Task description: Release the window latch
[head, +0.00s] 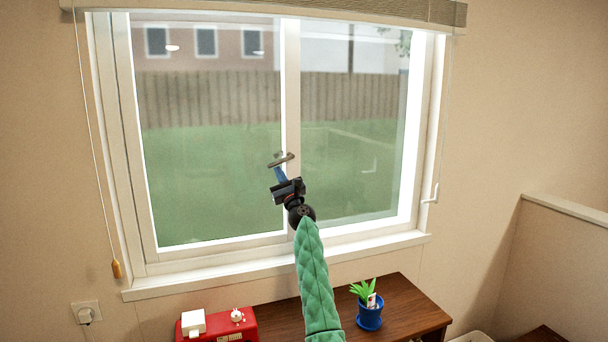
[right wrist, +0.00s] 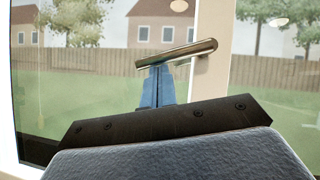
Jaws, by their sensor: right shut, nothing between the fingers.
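The window latch (head: 281,159) is a small metal handle on the upright bar between the two window panes. In the right wrist view the latch (right wrist: 180,55) is a brassy lever, slightly tilted, its right end higher. My right gripper (head: 279,170) is just below the latch in the head view, its blue fingers shut and empty. In the right wrist view the fingertips (right wrist: 155,68) meet the lower edge of the lever or lie very close to it; I cannot tell if they touch. My left gripper is not in view.
The window sill (head: 200,279) runs below. A brown wooden cabinet (head: 410,308) holds a red box (head: 243,316) and a blue plant pot (head: 370,316). Blind cords hang at both sides of the window, the left one ending in a wooden tassel (head: 117,269).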

